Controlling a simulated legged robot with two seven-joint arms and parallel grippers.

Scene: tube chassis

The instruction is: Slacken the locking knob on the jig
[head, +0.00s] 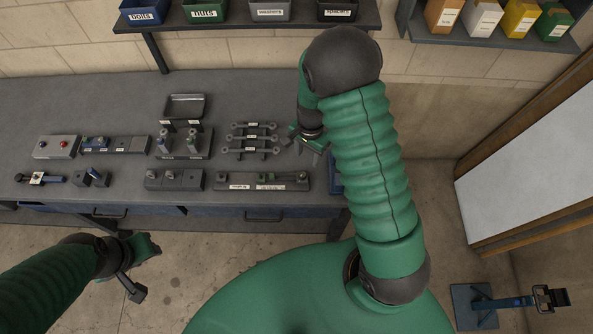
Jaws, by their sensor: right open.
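A long dark jig (232,187) with a white label lies near the front edge of the bench, right of its middle. Small green and dark parts stand on it, and I cannot tell which is the locking knob. My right gripper (308,144) is open and empty over the bench, behind and to the right of the jig, apart from it. My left gripper (135,287) hangs low at the left, in front of the bench; its jaws are too small and dark to read.
Behind the jig lies a rack of labelled bars (252,138). Labelled bins (205,11) stand on a shelf above. A blue stand (478,305) is at lower right.

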